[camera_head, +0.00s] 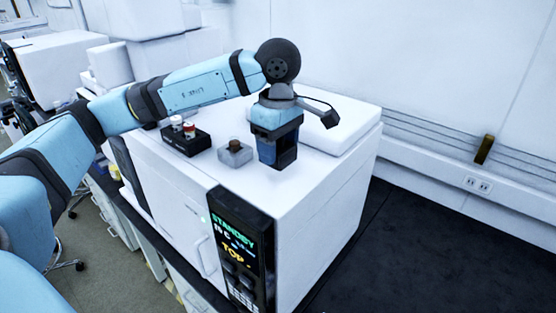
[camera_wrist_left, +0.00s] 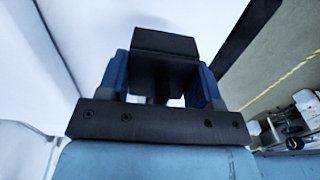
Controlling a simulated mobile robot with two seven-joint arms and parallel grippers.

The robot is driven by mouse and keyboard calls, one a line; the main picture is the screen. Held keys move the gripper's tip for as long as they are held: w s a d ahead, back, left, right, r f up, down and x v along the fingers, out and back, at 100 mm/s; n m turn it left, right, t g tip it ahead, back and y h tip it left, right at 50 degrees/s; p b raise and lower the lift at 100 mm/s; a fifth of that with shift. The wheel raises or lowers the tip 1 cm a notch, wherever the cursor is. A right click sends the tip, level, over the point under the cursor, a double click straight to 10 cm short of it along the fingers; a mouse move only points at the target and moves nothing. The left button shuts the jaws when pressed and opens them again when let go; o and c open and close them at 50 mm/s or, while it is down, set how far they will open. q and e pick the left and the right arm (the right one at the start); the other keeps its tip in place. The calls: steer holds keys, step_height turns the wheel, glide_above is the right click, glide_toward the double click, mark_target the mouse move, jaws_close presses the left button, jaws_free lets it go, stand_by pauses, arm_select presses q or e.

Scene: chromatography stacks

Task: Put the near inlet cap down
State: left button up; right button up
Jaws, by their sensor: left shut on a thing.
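My left gripper (camera_head: 279,162) points down over the white top of the instrument (camera_head: 322,178), near its front edge. My right gripper is not in view.
A grey block (camera_head: 235,155) with a brown round piece in it stands just left of the gripper. A black tray (camera_head: 186,144) with red-and-white capped vials (camera_head: 189,129) is further left. A raised white cover (camera_head: 335,125) lies behind. The front panel (camera_head: 240,250) reads STANDBY.

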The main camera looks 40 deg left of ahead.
mark_target(278, 178)
arm_select(q)
step_height(278, 178, down, 4)
steer(key=shift+f+p, duration=0.1)
steer(key=shift+p, duration=0.35)
steer(key=shift+d+f+b, duration=0.1)
steer(key=shift+f+b, duration=0.05)
steer(key=shift+b, duration=0.15)
steer(key=o, duration=0.9)
